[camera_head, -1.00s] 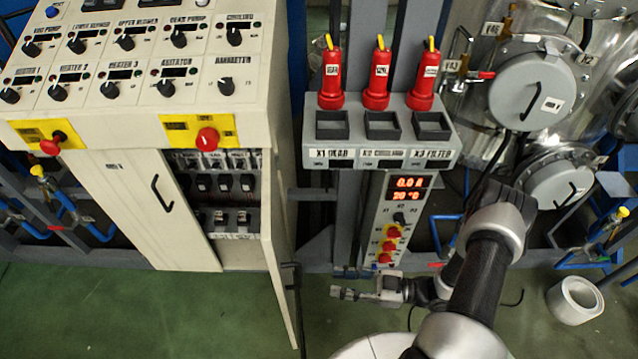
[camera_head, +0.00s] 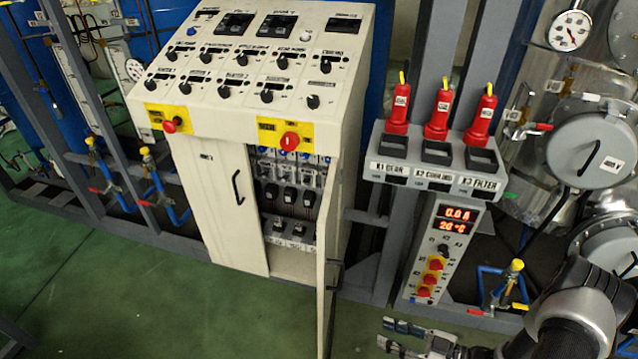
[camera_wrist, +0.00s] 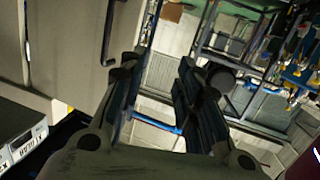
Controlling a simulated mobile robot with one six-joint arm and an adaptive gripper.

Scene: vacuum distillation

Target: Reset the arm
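My gripper (camera_head: 392,335) shows at the bottom of the head view, its fingers pointing left, low in front of the cabinet's right side. In the wrist view my gripper (camera_wrist: 162,68) has its two dark fingers spread apart, with nothing between them. My arm comes in from the bottom right corner of the head view.
A cream control cabinet (camera_head: 222,205) has its right door (camera_head: 327,260) swung open near my gripper. To its right, a grey holder (camera_head: 395,165) carries three red handles (camera_head: 437,120) above a display panel (camera_head: 445,235). Steel vessels (camera_head: 590,150) stand at the right. Green floor (camera_head: 120,290) is clear at the left.

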